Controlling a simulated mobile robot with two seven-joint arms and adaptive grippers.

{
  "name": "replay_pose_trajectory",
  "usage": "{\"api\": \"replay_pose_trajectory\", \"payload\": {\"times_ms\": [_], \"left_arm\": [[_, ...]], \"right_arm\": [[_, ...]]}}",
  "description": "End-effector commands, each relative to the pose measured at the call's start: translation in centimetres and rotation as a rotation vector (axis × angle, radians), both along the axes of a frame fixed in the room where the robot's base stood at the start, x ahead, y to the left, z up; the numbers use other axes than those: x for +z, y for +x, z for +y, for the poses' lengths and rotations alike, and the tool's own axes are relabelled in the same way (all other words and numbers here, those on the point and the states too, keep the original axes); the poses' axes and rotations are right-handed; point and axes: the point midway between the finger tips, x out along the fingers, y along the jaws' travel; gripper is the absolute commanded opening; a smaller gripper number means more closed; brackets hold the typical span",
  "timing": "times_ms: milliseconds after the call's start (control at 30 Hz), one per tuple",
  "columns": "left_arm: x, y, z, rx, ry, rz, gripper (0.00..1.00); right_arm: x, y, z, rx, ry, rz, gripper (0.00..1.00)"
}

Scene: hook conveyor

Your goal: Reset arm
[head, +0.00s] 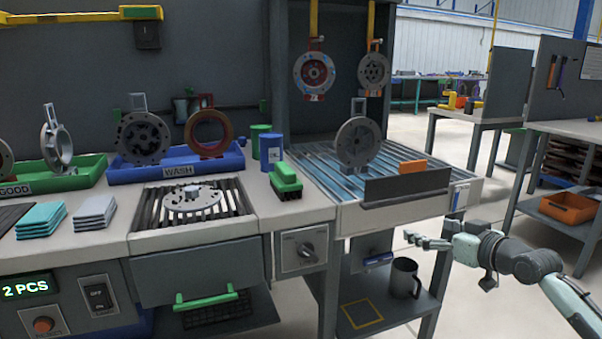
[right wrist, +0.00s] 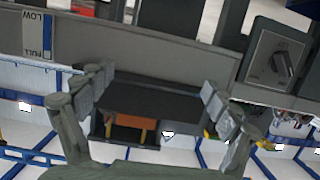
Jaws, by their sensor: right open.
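My left gripper is not in the head view.
A dark mug (head: 404,278) stands on the lower shelf. Blue WASH (head: 205,172) and green GOOD (head: 85,177) trays hold parts. Floor (head: 475,209) right of the bench is open.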

Motion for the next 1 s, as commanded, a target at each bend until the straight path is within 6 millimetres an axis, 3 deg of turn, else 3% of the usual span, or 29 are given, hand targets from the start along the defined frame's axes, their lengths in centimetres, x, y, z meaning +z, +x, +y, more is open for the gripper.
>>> {"api": "replay_pose_trajectory", "payload": {"times_ms": [33,200,367,500,600,733,833,1000], "left_arm": [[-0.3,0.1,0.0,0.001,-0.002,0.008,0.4],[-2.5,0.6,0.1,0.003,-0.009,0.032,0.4],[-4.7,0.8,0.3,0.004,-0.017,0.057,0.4],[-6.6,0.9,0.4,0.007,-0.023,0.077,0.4],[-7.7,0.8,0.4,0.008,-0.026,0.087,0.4],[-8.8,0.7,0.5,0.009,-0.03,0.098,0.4],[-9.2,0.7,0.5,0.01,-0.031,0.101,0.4],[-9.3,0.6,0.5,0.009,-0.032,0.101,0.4]], "right_arm": [[-3.3,-1.4,1.1,0.001,-0.013,0.062,0.9],[-14.3,-7.9,3.2,-0.029,-0.1,0.286,0.9],[-23.1,-16.5,3.9,-0.089,-0.184,0.51,0.9],[-28.6,-25.3,3.6,-0.164,-0.259,0.709,0.9],[-31.0,-31.0,2.9,-0.218,-0.305,0.829,0.9],[-32.5,-36.1,2.2,-0.271,-0.351,0.935,0.9],[-32.9,-38.1,1.8,-0.292,-0.369,0.975,0.9],[-33.0,-38.5,1.7,-0.297,-0.374,0.984,0.9]]}}
